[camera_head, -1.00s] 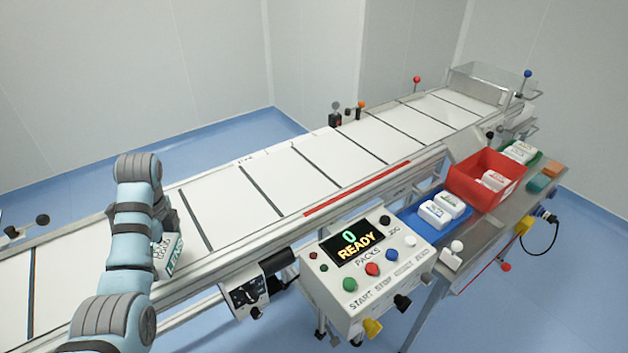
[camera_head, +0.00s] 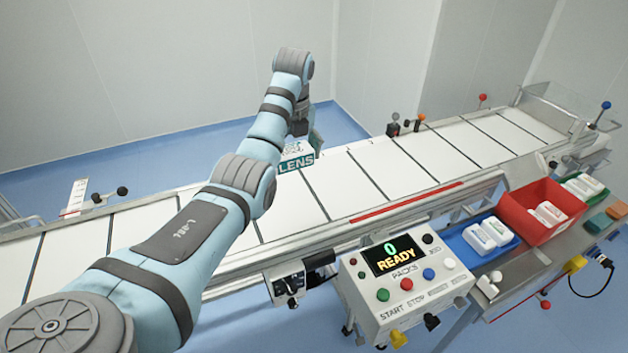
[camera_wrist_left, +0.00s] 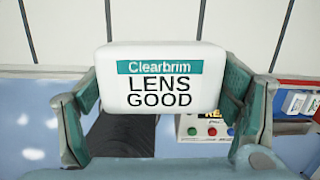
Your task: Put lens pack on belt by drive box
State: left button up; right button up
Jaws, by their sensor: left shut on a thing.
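In the left wrist view the pack (camera_wrist_left: 158,82), labelled "Clearbrim LENS GOOD", sits between the two green fingers. Whether it touches the belt I cannot tell. The white belt (camera_head: 400,165) with dark cross bars runs diagonally across the view. A box with a dark, knobbed face (camera_head: 288,283), probably the drive box, hangs below its near edge. My right gripper is out of view.
A control console (camera_head: 408,283) reading "0 READY" stands in front of the belt. To its right are a blue tray (camera_head: 463,246) with white packs, a red bin (camera_head: 522,222) and a green tray (camera_head: 578,190). The belt right of the pack is clear.

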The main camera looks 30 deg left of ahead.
aim_at(293, 215)
pick_arm(q)
jog(key=shift+s+a+f+m+b, duration=0.2)
jog(key=shift+a+f+m+b, duration=0.1)
jog(key=shift+a+f+b, duration=0.25)
notch_tip(293, 215, down, 17)
jog(key=shift+d+f+b, duration=0.15)
jog(key=shift+f+b, duration=0.05)
jog(key=shift+b, duration=0.95)
jog(key=shift+w+f, duration=0.1)
jog(key=shift+w, duration=0.05)
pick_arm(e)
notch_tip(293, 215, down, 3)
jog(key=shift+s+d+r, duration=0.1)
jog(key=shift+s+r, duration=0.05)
pick_arm(q)
jog(key=shift+f, duration=0.1)
jog(key=o, duration=1.2)
